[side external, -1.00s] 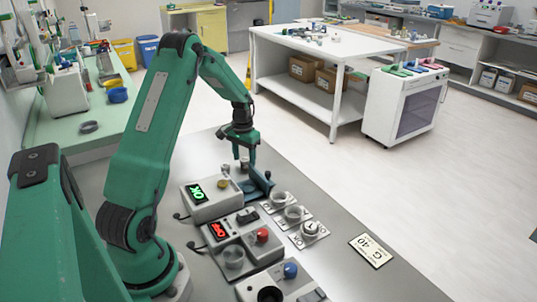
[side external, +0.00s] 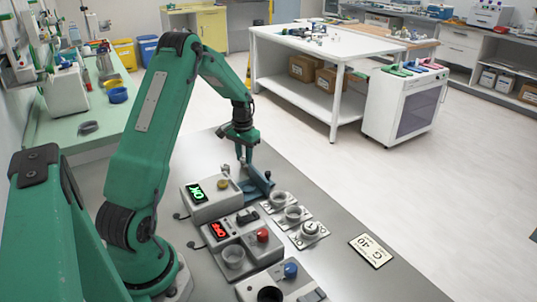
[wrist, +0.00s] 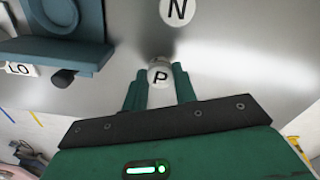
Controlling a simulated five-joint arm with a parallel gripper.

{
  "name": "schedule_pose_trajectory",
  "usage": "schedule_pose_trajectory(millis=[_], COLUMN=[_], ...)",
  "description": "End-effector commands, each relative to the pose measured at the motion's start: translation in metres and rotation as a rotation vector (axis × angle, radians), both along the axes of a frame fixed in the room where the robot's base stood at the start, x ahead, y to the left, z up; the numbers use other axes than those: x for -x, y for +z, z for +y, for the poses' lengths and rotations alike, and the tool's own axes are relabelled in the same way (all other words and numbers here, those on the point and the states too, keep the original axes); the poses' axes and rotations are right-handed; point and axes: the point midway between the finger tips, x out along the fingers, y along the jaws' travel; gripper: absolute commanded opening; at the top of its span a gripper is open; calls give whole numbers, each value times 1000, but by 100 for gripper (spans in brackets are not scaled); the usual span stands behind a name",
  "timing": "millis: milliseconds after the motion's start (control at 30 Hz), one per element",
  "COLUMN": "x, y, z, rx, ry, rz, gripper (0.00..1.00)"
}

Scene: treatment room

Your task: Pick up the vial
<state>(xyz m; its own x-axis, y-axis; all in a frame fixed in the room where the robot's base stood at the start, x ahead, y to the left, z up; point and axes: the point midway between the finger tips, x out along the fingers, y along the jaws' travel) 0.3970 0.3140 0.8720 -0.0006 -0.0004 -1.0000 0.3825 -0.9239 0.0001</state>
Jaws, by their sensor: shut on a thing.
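The vial (wrist: 160,72) shows from above in the wrist view as a small pale round top marked with a black P. My gripper (wrist: 159,84) has its two green fingers on either side of it and is shut on it. In the side view my gripper (side external: 243,158) is low over the grey bench, just behind the blue fixture; the vial is too small there to make out clearly. I cannot tell whether the vial's base touches the bench.
A white disc marked N (wrist: 178,9) lies beyond the vial. The blue fixture (side external: 258,183) stands close by. Control boxes with a green display (side external: 197,192) and a red display (side external: 219,231) fill the near bench. A G 40 card (side external: 370,250) lies right, with bare bench around it.

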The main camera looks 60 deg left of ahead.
Motion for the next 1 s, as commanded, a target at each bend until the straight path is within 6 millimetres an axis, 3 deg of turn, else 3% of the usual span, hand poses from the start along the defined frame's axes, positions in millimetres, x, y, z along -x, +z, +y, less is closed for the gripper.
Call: schedule_pose_trajectory(millis=[333, 700, 1000], x=[-1, -9, -14], y=[40, 78, 100], z=[-1, -68, -106], rx=[-2, -2, -1], ry=[-1, -5, -2], rz=[-3, -2, -2], gripper=[6, 6, 6])
